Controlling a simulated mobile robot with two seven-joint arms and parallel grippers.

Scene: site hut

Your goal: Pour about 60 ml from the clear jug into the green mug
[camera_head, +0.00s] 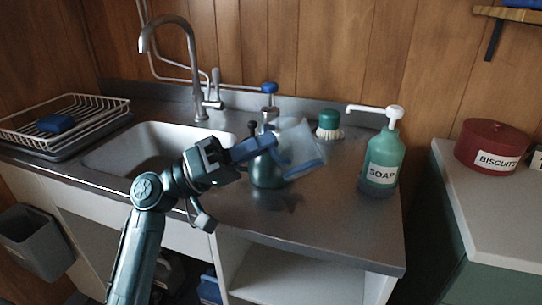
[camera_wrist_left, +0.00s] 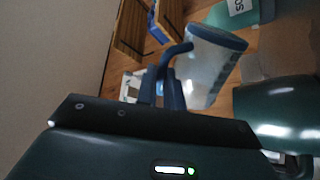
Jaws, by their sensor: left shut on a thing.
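My left gripper (camera_head: 236,152) is shut on the blue handle of the clear jug (camera_head: 299,142). The jug is tilted and held above the counter, with a blue band at its lower end in the head view. In the left wrist view the clear jug (camera_wrist_left: 207,72) shows beyond the gripper, its blue handle between the fingers. Liquid in the jug cannot be made out. My right gripper is out of view.
A green soap bottle (camera_head: 381,162) stands right of the jug. A green-topped brush (camera_head: 329,124) is behind. The sink (camera_head: 140,150), tap (camera_head: 192,60) and dish rack (camera_head: 75,118) lie left. A red biscuit tin (camera_head: 492,140) is far right. The front right counter is clear.

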